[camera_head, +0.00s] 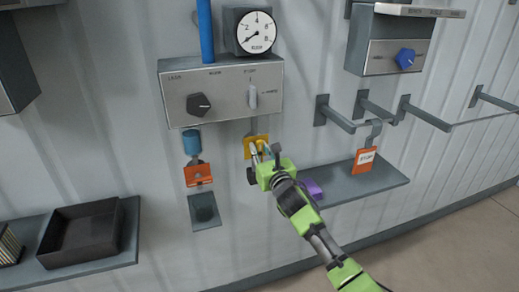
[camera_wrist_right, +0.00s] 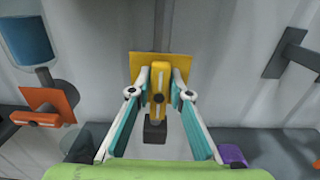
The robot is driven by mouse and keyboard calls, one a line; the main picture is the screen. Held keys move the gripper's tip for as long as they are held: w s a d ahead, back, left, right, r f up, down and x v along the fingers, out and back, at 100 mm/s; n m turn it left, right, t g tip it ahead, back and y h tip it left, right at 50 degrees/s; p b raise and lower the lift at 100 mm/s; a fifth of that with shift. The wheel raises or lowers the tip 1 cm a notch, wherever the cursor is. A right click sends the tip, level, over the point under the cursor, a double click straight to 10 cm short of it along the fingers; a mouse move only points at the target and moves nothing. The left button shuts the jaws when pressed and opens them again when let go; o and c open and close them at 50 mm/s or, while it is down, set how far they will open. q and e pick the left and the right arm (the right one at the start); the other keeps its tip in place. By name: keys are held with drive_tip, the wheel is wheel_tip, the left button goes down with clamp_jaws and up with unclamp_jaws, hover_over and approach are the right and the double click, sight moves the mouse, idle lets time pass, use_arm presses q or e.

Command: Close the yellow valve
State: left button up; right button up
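The yellow valve (camera_head: 263,142) is on the wall under the grey gauge panel. In the right wrist view it shows as a yellow square plate with an upright yellow handle (camera_wrist_right: 158,92) in front. A dark block (camera_wrist_right: 155,131) sits just below the handle. My right gripper (camera_head: 260,150) is at the valve, its fingers on either side of the handle. In the wrist view the right fingertips (camera_wrist_right: 160,76) straddle the handle, with narrow gaps that look visible beside it. My left gripper is in neither view.
An orange valve (camera_head: 198,175) under a blue cylinder (camera_head: 191,142) is close on the left. A grey panel (camera_head: 225,92) with knobs is above. A purple block (camera_head: 312,189) lies on a shelf (camera_head: 372,184) at right, below wall hooks and a hanging orange tag (camera_head: 364,160).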

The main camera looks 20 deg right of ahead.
clamp_jaws()
drive_tip(key=shift+m, duration=0.3)
drive_tip(key=m, duration=0.3)
drive_tip(key=shift+d+f+m, duration=0.1)
drive_tip(key=shift+d+m, duration=0.15)
drive_tip(key=shift+m, duration=0.05)
drive_tip(key=m, duration=0.4)
drive_tip(key=shift+d+f+m, duration=0.2)
drive_tip(key=shift+m, duration=0.1)
drive_tip(key=shift+d+f+m+b, duration=0.15)
drive_tip(key=shift+m+b, duration=0.1)
drive_tip(key=shift+m, duration=1.3)
drive_tip(key=shift+a+f+m+b, duration=0.1)
drive_tip(key=shift+f+m+b, duration=0.1)
drive_tip(key=shift+m, duration=1.3)
drive_tip(key=shift+d+f+m+b, duration=0.1)
drive_tip(key=shift+m+b, duration=0.15)
drive_tip(key=shift+m, duration=1.3)
